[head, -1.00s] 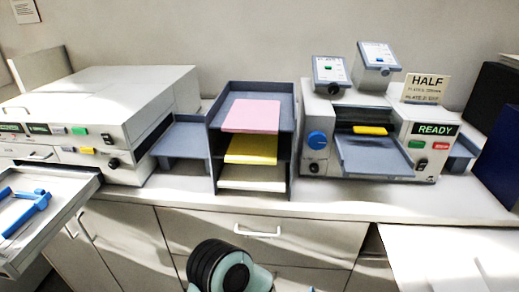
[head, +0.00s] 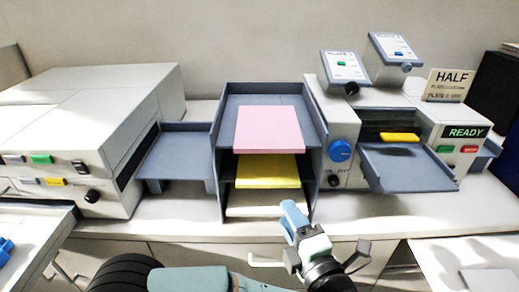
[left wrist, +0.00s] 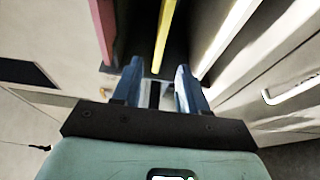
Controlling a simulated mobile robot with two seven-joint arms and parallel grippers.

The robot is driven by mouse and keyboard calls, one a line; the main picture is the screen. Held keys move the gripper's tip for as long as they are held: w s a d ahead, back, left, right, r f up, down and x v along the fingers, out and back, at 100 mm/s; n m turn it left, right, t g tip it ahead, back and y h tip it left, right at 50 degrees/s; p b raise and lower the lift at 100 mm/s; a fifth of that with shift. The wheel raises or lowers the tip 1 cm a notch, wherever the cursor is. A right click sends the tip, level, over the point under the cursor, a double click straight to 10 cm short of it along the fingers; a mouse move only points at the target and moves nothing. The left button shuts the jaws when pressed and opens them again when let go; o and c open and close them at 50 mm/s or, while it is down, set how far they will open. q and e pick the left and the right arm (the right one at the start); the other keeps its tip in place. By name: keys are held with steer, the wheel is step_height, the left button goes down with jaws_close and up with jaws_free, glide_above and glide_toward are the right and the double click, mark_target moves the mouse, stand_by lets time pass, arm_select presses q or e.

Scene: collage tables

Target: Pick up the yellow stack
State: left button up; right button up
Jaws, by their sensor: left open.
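The yellow stack (head: 267,171) lies flat in the middle level of a grey tray rack (head: 219,150), its front edge sticking out. A pink stack (head: 269,130) is above it and a white stack (head: 267,204) below. My left gripper (head: 291,209) is just in front of the rack's lower right side, open and empty. In the left wrist view, the yellow stack (left wrist: 163,35) shows edge-on beyond the open fingers (left wrist: 157,80), in line with their gap. I cannot tell whether its edge is between the fingertips. The right gripper is not in view.
A white machine (head: 95,115) with a side tray (head: 176,155) stands at left. Cabinet drawers are below the counter.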

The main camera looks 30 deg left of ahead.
mark_target(270, 186)
arm_select(q)
steer(key=p+x, duration=0.1)
steer(key=x, duration=0.7)
steer(key=shift+w+p, duration=0.1)
steer(key=shift+p, duration=0.3)
steer(key=p+x, duration=0.1)
steer(key=x, duration=0.4)
steer(key=shift+w+a+f+p, duration=0.1)
steer(key=shift+a+f+p, duration=0.05)
steer(key=shift+p, duration=0.25)
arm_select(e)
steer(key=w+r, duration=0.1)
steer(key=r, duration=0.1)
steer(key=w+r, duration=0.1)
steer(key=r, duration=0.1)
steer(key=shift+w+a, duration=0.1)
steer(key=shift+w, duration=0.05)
arm_select(q)
jaws_close()
